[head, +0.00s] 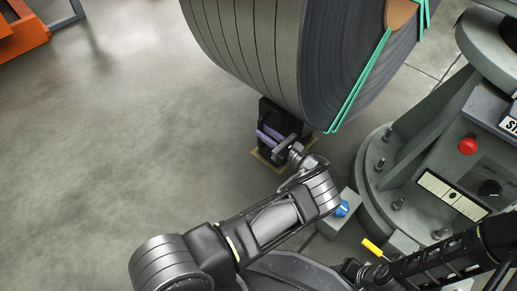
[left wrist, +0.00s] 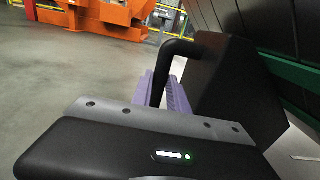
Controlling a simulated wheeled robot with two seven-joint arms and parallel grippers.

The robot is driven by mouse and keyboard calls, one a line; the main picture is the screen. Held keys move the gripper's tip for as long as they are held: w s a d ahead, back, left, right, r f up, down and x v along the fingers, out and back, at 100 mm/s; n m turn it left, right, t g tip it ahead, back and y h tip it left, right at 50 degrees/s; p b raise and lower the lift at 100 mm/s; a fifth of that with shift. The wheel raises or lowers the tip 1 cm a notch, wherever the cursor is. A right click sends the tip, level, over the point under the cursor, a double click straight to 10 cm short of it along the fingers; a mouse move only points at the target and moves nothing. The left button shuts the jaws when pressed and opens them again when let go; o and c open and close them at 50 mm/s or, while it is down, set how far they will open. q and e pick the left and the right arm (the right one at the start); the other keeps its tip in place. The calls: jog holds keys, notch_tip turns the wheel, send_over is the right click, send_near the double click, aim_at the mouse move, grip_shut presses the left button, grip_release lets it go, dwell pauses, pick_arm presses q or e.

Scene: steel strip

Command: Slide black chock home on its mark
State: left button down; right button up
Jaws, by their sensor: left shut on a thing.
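The black chock (head: 268,109) stands on the floor against the underside of the big steel coil. In the left wrist view the chock (left wrist: 236,88) is a dark wedge with a bent black handle (left wrist: 173,52), close beside the coil. My left gripper (head: 268,138) has purple fingers and is shut on the chock's handle; the fingers (left wrist: 163,92) show on either side of it. The yellow floor mark (head: 260,157) shows partly below the gripper; the chock and gripper hide the rest of it. My right gripper (head: 352,270) is at the bottom right, small and dark, its jaws unclear.
The steel coil (head: 260,50) with green straps overhangs the chock. A grey machine pedestal (head: 385,165) with a red button (head: 467,146) stands at right. A grey box with a blue knob (head: 341,208) sits near my left forearm. Open floor lies to the left.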

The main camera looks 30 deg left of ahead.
pick_arm(q)
jog(key=c, duration=1.2)
grip_release()
jog(key=p+v, duration=0.1)
jog(key=v, duration=0.6)
jog(key=shift+d, duration=0.4)
pick_arm(e)
notch_tip(320, 180, up, 2)
jog(key=shift+r, duration=0.1)
pick_arm(q)
jog(key=shift+s, duration=0.1)
